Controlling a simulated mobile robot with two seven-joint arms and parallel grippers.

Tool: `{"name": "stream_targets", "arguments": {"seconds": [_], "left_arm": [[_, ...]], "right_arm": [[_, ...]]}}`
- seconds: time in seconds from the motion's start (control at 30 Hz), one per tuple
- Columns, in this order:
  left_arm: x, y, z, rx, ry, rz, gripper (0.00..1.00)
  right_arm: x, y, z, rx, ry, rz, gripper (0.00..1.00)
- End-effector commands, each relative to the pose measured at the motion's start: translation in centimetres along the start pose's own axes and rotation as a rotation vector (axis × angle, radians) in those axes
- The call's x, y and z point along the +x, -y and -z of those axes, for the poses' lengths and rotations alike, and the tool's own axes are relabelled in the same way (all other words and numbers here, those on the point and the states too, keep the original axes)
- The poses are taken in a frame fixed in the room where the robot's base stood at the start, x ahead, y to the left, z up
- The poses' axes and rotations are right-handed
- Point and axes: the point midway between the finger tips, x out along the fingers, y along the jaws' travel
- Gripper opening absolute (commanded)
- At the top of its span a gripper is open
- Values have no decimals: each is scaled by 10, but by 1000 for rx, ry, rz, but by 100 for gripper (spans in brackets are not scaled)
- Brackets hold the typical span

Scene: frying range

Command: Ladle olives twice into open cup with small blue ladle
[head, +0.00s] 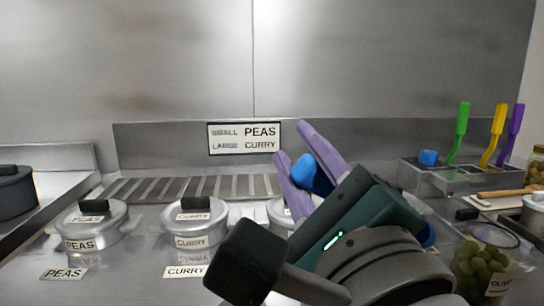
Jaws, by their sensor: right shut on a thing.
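My right gripper (306,165), with purple fingers, is raised in the middle of the head view. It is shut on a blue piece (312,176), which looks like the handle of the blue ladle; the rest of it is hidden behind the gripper. Green olives (481,262) fill a clear container (470,284) with an olive label at the lower right, to the right of my right arm. A second blue item (428,158) sits at the left end of the utensil rack. I cannot make out an open cup. My left gripper is out of view.
The metal utensil rack (450,181) holds green (459,133), yellow (493,136) and purple (513,133) handles. Lidded pots labelled peas (91,228) and curry (194,226) stand at left. A sign (244,137) is on the back wall above a slatted grate (190,187).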

Motion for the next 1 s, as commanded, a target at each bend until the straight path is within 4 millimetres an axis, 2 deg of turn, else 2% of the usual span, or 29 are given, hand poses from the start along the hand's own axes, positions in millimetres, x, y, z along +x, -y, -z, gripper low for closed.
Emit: {"name": "stream_targets", "arguments": {"seconds": [0.03, 0.23, 0.6, 1.0], "left_arm": [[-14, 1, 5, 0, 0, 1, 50], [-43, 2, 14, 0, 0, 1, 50], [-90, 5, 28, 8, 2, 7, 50], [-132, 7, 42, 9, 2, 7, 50]], "right_arm": [[5, 16, -3, 38, -14, 2, 0], [15, 50, 1, 207, -63, 1, 0], [32, 107, 30, 521, -159, 0, 0], [44, 145, 82, 847, -258, -1, 0]]}}
